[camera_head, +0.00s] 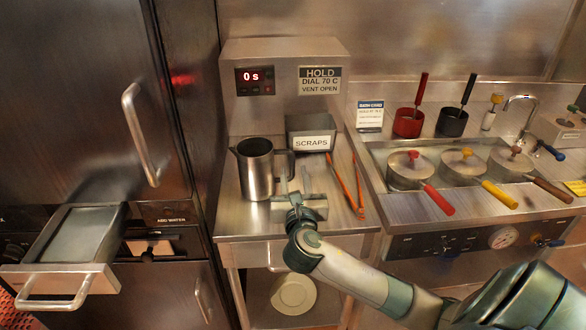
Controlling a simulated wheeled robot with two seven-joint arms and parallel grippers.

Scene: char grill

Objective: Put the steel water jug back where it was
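The steel water jug (257,172) stands upright on the steel counter, left of the scraps bin. Its spout points left and its handle (291,164) points right. My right gripper (295,180) is at the handle side of the jug, low over the counter. Its two fingers look apart, pointing away from me, with the lower end of the handle close to them. I cannot tell whether a finger touches the handle. My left gripper is not in view.
A scraps bin (311,133) stands behind my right gripper, with orange tongs (350,187) to its right. Lidded pots with coloured handles (433,198) sit in the right-hand unit. An open drawer (78,246) juts out at left. A pale round dish (294,293) is on the shelf below.

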